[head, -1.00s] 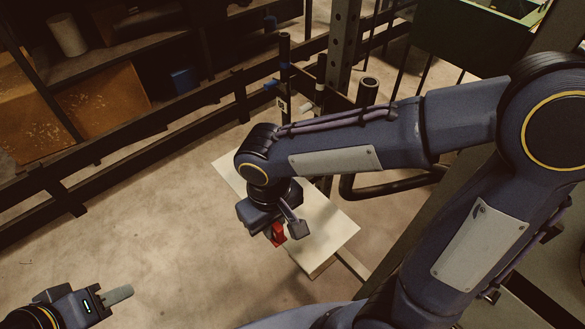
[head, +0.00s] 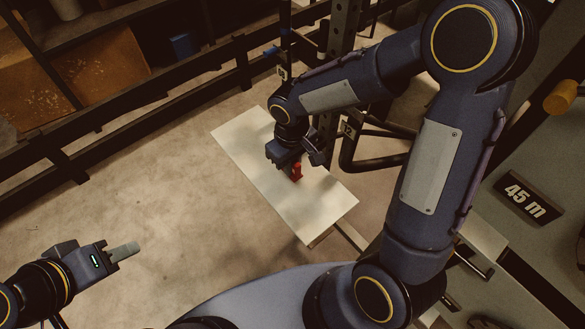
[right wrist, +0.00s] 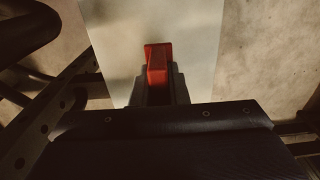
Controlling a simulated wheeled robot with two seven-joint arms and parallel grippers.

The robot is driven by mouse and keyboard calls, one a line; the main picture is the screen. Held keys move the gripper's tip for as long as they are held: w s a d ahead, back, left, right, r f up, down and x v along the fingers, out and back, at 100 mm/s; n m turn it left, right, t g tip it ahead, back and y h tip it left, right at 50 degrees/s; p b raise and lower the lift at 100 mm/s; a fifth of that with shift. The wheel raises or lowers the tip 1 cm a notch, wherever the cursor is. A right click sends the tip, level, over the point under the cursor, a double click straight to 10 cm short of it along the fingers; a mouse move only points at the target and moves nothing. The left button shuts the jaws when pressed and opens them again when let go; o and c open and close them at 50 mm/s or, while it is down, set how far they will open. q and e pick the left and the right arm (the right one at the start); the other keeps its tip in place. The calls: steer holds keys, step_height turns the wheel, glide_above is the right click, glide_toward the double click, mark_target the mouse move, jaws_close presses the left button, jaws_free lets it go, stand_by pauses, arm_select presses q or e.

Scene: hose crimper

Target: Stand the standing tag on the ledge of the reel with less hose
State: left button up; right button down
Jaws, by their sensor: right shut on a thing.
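A small red tag (head: 297,172) is in the jaws of my right gripper (head: 300,163), above or on a pale flat board (head: 240,138). The right wrist view shows the tag (right wrist: 158,62) upright between the dark fingers, over the board (right wrist: 195,28). I cannot tell whether its foot touches the board. No hose can be made out, and I cannot tell which reel the board belongs to.
A dark sign reading "45 m" (head: 528,196) lies at the right. Dark rails and a shelf with a brown box (head: 100,70) fill the left. Bare floor lies left of the board.

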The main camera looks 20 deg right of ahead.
mark_target(293, 171)
steer(key=shift+w+d+f, duration=0.1)
steer(key=shift+w+f, duration=0.05)
steer(key=shift+f, duration=0.85)
steer(key=shift+w+d+f, duration=0.1)
steer(key=shift+w+f, duration=0.05)
steer(key=shift+f, duration=0.8)
steer(key=shift+f+b, duration=0.15)
steer(key=shift+b, duration=0.15)
steer(key=c, duration=1.4)
jaws_free()
